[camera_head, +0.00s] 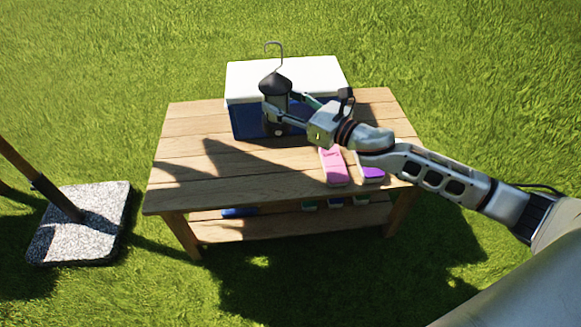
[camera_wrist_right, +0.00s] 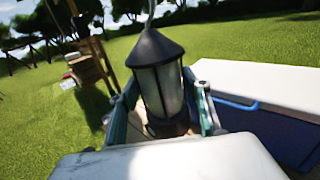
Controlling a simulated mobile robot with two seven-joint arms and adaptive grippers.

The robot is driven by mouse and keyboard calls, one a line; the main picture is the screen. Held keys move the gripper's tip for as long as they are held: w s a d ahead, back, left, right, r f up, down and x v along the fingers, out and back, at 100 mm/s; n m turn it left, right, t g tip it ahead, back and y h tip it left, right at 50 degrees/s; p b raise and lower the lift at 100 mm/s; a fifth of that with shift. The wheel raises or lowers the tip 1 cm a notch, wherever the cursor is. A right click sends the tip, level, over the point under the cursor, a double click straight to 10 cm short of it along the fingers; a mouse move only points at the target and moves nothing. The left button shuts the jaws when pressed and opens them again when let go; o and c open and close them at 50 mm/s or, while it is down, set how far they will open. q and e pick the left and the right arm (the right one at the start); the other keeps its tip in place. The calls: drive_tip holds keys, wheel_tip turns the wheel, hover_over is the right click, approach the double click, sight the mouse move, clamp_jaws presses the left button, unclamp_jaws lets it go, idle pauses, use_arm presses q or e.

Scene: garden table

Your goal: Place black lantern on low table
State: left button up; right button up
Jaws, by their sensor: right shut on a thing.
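The black lantern (camera_head: 275,86) has a dark conical cap and a wire hook on top. It is upright in front of the blue and white cooler, over the wooden low table (camera_head: 190,150). My right gripper (camera_head: 284,105) is shut around the lantern's body. In the right wrist view the lantern (camera_wrist_right: 158,75) stands between the two fingers (camera_wrist_right: 162,110), tilted slightly. Whether its base touches the tabletop I cannot tell. My left gripper is not in view.
The cooler (camera_head: 315,72) with a white lid stands at the table's back. Pink and purple items (camera_head: 334,167) lie near the front right edge. A lower shelf (camera_head: 290,228) holds several small things. A stone-like parasol base (camera_head: 80,225) with a pole stands at left. The table's left side is clear.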

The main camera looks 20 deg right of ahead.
drive_tip(key=w+d+f+b, duration=0.1)
drive_tip(key=f+b, duration=0.3)
drive_tip(key=f, duration=0.6)
drive_tip(key=w+d+f+b, duration=0.2)
drive_tip(key=f+b, duration=0.3)
drive_tip(key=f, duration=0.6)
drive_tip(key=shift+w+f, duration=0.15)
drive_tip(key=shift+f, duration=0.05)
drive_tip(key=o, duration=1.1)
drive_tip(key=shift+d+f, duration=0.1)
drive_tip(key=shift+f, duration=0.15)
drive_tip(key=shift+c, duration=0.2)
drive_tip(key=o, duration=0.4)
drive_tip(key=shift+r, duration=0.1)
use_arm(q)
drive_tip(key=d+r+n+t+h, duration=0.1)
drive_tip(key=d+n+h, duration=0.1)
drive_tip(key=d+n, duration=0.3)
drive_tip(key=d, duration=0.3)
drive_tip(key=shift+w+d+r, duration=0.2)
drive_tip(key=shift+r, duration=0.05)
use_arm(e)
drive_tip(key=shift+o, duration=0.2)
